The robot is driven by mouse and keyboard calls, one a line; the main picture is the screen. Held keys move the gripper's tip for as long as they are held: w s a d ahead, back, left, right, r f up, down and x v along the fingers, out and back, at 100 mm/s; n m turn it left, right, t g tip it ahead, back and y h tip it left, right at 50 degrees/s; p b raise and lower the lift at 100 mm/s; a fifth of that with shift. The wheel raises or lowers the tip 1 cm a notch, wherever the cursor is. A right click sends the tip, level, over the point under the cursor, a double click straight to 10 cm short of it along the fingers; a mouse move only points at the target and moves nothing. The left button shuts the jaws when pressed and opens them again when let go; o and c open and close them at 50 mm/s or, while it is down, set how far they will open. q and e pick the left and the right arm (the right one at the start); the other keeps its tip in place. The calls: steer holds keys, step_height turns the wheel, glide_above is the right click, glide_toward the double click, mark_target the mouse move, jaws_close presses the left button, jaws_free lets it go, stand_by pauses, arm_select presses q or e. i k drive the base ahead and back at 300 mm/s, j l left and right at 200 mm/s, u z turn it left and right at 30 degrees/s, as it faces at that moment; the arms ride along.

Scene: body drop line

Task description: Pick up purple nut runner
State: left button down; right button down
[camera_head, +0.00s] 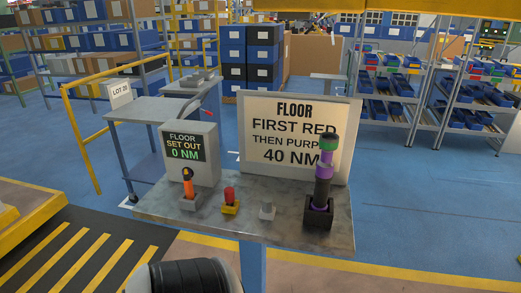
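The purple nut runner (321,192) stands upright, leaning slightly, in a black square holder (317,215) at the right end of the metal work table (160,210). It has a dark body with purple bands and a green upper part. Its lower end is hidden in the holder. Its upper part overlaps the sign behind it. Neither of my grippers shows in the head view.
Behind are a display box reading 0 NM (205,165) and a sign (255,150). A yellow rail (80,140) stands left.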

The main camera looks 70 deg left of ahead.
mark_target(328, 142)
steer(key=j+u, duration=0.2)
steer(key=u, duration=0.25)
steer(key=j+u, duration=0.25)
steer(key=u, duration=0.15)
steer(key=j+u, duration=0.2)
steer(key=u, duration=0.25)
